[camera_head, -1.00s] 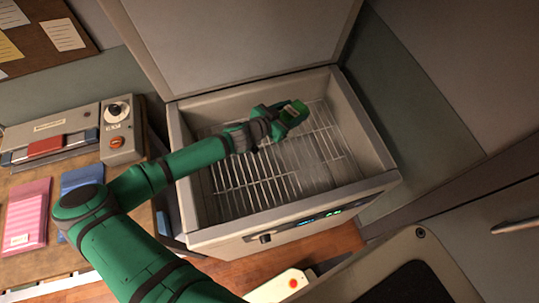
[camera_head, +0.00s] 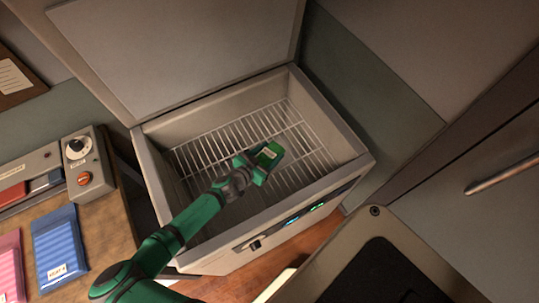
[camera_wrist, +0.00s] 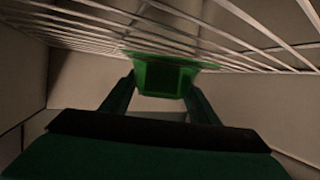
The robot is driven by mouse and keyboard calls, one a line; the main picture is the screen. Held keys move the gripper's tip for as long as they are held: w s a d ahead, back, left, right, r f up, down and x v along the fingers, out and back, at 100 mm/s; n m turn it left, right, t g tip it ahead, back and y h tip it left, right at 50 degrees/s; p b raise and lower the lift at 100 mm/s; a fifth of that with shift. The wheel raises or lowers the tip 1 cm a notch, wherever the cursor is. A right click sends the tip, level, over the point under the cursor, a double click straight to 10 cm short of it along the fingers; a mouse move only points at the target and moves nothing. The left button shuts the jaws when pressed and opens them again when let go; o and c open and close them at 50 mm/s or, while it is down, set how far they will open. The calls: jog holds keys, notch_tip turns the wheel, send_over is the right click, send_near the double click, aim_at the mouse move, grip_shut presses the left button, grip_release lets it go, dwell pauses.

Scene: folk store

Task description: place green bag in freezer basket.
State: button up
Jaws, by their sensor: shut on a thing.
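The green bag (camera_head: 268,155) is at the end of my arm, inside the open chest freezer. My gripper (camera_head: 257,165) is shut on it. In the wrist view the green bag (camera_wrist: 165,78) sits between the two fingers, close to the wires. I cannot tell whether it touches them. The freezer basket (camera_head: 205,152) is a pale wire grid low in the freezer; its wires (camera_wrist: 215,48) run across the top of the wrist view. The bag and arm hide part of the basket. No other item shows in it.
The freezer's raised lid (camera_head: 185,50) stands behind the opening. Its front wall (camera_head: 290,215) carries lit displays. A counter at left holds a dial box (camera_head: 88,165), a blue packet (camera_head: 60,247) and a pink packet (camera_head: 8,265). A cabinet handle (camera_head: 500,175) is at right.

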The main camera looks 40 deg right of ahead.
jog(key=shift+f, duration=1)
jog(key=shift+f, duration=0.15)
jog(key=o, duration=1.1)
jog(key=shift+a+r, duration=0.2)
jog(key=shift+r, duration=0.05)
jog(key=v, duration=1.1)
jog(key=shift+a+r, duration=0.15)
jog(key=shift+a, duration=0.1)
jog(key=shift+d, duration=0.1)
